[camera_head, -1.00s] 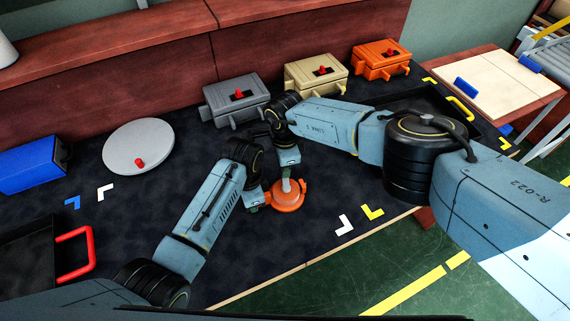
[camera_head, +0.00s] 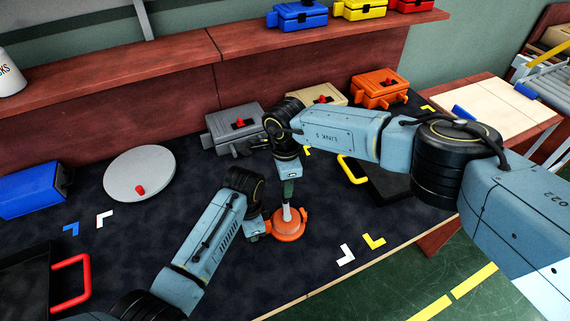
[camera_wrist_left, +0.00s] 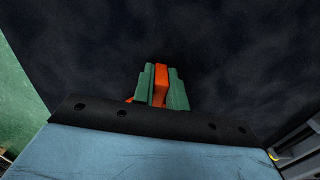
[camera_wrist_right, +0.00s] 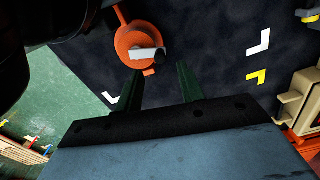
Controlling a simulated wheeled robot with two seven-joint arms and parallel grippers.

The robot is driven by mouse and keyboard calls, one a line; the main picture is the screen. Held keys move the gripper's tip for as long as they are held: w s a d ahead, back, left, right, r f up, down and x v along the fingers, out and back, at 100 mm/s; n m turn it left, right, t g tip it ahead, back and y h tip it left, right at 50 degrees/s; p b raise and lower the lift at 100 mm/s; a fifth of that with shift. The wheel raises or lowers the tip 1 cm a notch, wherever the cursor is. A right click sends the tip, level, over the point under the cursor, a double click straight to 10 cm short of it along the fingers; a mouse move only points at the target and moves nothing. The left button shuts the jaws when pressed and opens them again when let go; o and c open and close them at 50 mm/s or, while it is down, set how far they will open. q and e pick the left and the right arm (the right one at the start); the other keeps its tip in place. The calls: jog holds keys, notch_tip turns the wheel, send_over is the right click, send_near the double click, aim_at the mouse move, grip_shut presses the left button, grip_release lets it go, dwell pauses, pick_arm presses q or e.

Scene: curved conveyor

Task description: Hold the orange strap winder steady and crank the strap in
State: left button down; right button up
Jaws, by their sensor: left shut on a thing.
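The orange strap winder (camera_head: 289,226) sits on the dark mat near its front edge, with a pale crank (camera_head: 287,212) on top. My left gripper (camera_head: 262,229) is at the winder's left side. In the left wrist view its green fingers (camera_wrist_left: 161,88) are shut on an orange part of the winder. My right gripper (camera_head: 287,198) points down just above the crank. In the right wrist view its green fingers (camera_wrist_right: 160,70) are apart, with the crank (camera_wrist_right: 148,54) beyond and between the tips. Contact with the crank cannot be told. The strap is not discernible.
A black tray (camera_head: 390,186) with a yellow handle lies right of the winder. Another tray (camera_head: 25,262) with a red handle lies left. A grey disc (camera_head: 138,172), a blue box (camera_head: 30,192), and grey (camera_head: 232,122), beige and orange boxes stand behind.

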notch_tip(320, 180, up, 6)
jog(key=shift+r, duration=0.2)
pick_arm(q)
jog(key=c, duration=1.3)
grip_release()
